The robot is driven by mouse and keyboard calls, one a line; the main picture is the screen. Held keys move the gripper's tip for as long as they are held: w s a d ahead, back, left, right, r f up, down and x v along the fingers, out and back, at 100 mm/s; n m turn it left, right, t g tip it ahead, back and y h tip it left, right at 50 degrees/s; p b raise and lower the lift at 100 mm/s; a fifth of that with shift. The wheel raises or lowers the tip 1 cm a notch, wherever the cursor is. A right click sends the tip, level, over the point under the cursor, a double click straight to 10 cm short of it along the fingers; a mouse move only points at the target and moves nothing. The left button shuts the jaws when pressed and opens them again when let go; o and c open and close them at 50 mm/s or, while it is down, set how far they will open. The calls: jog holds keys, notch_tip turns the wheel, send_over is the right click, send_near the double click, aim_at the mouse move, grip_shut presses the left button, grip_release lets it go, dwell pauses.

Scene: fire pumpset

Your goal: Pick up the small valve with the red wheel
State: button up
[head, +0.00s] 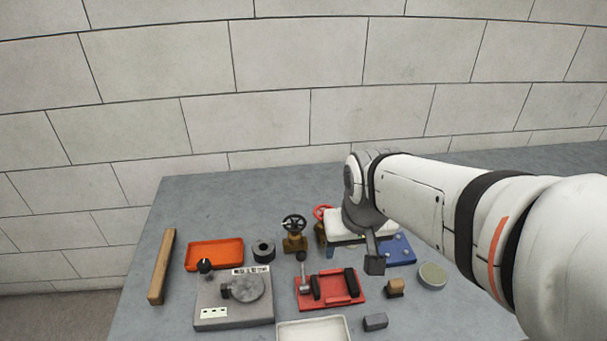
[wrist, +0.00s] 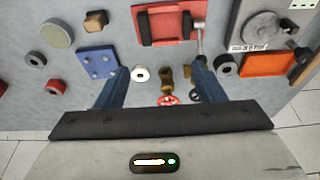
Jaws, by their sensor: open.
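The small valve with the red wheel shows at the back of the table in the head view, its red wheel (head: 322,212) partly hidden by my gripper. In the wrist view its red wheel (wrist: 167,100) and brass body (wrist: 166,82) appear between my two blue fingers. My gripper (wrist: 160,66) is open and empty, with a gap around the valve; I cannot tell its height above it. In the head view one finger of my gripper (head: 373,262) hangs over the table. A second valve with a black wheel (head: 294,223) stands just left of the red-wheeled one.
A red fixture (head: 337,289) with a hammer-like tool lies in front of the valves. An orange tray (head: 214,254), a dark ring (head: 263,250) and a grey plate device (head: 234,310) are left. A blue plate (head: 400,250) and round tin (head: 432,275) are right.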

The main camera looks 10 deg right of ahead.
jog(key=shift+o, duration=0.3)
jog(key=shift+m+t, duration=0.4)
jog(key=shift+t, duration=0.3)
jog(key=w+f, duration=0.2)
jog(key=w, duration=0.4)
jog(key=w+f+b, duration=0.1)
jog(key=w+f, duration=0.2)
jog(key=w, duration=0.3)
jog(key=w+f+b, duration=0.1)
jog(key=w+f, duration=0.1)
jog(key=w, duration=0.4)
jog(key=shift+w+a+f, duration=0.15)
jog(key=shift+w+a, duration=0.1)
jog(key=shift+w, duration=0.05)
jog(key=x, duration=0.8)
jog(key=shift+w, duration=0.1)
jog(key=shift+c, duration=0.6)
jog(key=c, duration=1)
